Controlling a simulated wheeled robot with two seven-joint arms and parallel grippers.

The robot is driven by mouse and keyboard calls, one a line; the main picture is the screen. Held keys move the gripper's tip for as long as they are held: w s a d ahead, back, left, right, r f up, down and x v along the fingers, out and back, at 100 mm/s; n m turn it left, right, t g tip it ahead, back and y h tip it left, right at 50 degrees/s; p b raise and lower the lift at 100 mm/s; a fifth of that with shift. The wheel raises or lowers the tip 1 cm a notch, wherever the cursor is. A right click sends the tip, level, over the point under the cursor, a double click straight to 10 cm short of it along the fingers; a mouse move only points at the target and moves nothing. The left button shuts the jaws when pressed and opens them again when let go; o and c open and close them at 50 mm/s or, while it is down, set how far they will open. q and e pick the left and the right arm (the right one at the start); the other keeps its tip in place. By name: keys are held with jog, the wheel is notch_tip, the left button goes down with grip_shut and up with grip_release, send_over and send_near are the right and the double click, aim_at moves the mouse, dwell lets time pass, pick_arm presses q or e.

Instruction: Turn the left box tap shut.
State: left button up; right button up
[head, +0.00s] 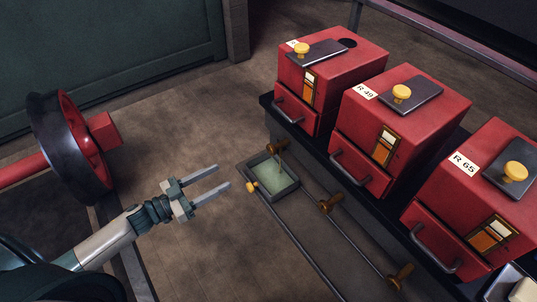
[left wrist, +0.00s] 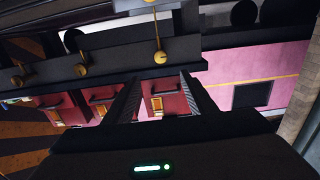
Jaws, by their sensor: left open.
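The left box tap (head: 281,146) is a small brass tap on the front of the dark bench, below the leftmost red box (head: 300,105). It sits over the far end of a shallow tray (head: 243,172) of pale greenish liquid. In the left wrist view the brass tap furthest right (left wrist: 160,57) shows upside down, between my finger lines, with a thin stem and small yellow end. My left gripper (head: 224,179) is open and empty, left of the tray and apart from the tap. Its fingers point right. My right gripper is not in view.
Two more brass taps, the middle one (head: 329,204) and the right one (head: 401,276), line the bench front. Middle (head: 362,150) and right (head: 440,205) red boxes stand above. Thin pipes run below. A red-and-black wheel (head: 65,150) stands at left. Bare floor (head: 190,125) lies between.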

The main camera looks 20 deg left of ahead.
aim_at(269, 151)
pick_arm(q)
jog(key=x, duration=1.7)
jog(key=shift+w+d+b, duration=0.15)
jog(key=shift+b, duration=0.15)
jog(key=shift+c, duration=0.2)
